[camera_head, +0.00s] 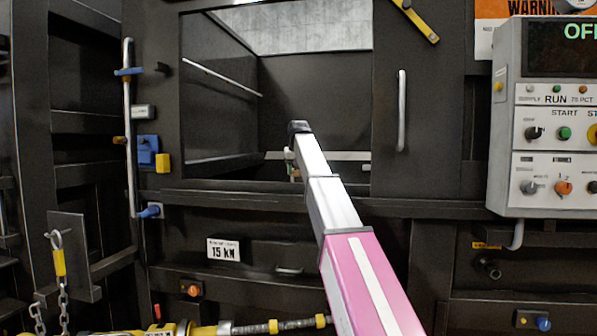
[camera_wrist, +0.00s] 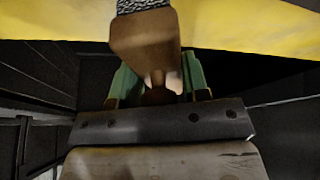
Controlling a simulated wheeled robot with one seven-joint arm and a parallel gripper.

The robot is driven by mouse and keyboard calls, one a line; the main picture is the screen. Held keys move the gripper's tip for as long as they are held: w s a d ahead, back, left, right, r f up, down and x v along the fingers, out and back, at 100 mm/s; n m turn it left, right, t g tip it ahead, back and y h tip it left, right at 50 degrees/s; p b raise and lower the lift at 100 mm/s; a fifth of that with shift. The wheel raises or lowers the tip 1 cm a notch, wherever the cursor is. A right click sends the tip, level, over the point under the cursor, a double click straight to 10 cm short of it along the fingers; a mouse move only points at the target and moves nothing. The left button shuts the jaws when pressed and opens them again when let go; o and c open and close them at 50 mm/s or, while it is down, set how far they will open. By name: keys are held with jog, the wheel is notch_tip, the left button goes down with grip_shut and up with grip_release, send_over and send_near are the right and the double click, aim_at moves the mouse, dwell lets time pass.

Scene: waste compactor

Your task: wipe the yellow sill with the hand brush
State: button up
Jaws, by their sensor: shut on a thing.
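The hand brush (camera_wrist: 145,42) shows in the wrist view with a brown wooden body and grey bristles at the top edge. My gripper (camera_wrist: 158,82) has green fingers on both sides of the brush's narrow handle and is shut on it. The yellow sill (camera_wrist: 240,25) runs across the top of the wrist view, behind the brush. The bristles overlap the sill in the picture; I cannot tell whether they touch it. In the head view, my arm reaches into the dark opening and hides most of the gripper and the brush. I cannot make out the sill there.
The compactor opening (camera_head: 315,95) has a dark frame, with a vertical grey handle (camera_head: 401,110) at its right. A control panel (camera_head: 545,120) stands at the far right. A pipe rail (camera_head: 129,100) with blue fittings is at the left. Space inside the opening looks mostly empty.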

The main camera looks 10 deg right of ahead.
jog(key=shift+w+a, duration=0.25)
jog(key=shift+a, duration=0.6)
jog(key=shift+w+a, duration=0.25)
jog(key=shift+a, duration=0.6)
jog(key=shift+w+a+f, duration=0.1)
jog(key=shift+w+a, duration=0.2)
jog(key=shift+a, duration=0.6)
jog(key=shift+w+a, duration=0.3)
jog(key=shift+a, duration=0.6)
jog(key=shift+w+a, duration=0.3)
jog(key=shift+a, duration=0.75)
jog(key=shift+w+a, duration=0.35)
jog(key=shift+a, duration=0.65)
jog(key=shift+w+a, duration=0.3)
jog(key=shift+a, duration=0.75)
jog(key=shift+s+a, duration=0.1)
jog(key=shift+s, duration=0.6)
jog(key=shift+c, duration=0.7)
jog(key=shift+s+d, duration=0.3)
jog(key=shift+d, duration=0.2)
jog(key=shift+c, duration=0.7)
jog(key=shift+s+d, duration=0.3)
jog(key=shift+d, duration=0.65)
jog(key=shift+s+d, duration=0.3)
jog(key=shift+d, duration=0.6)
jog(key=shift+s+d, duration=0.3)
jog(key=shift+d, duration=0.65)
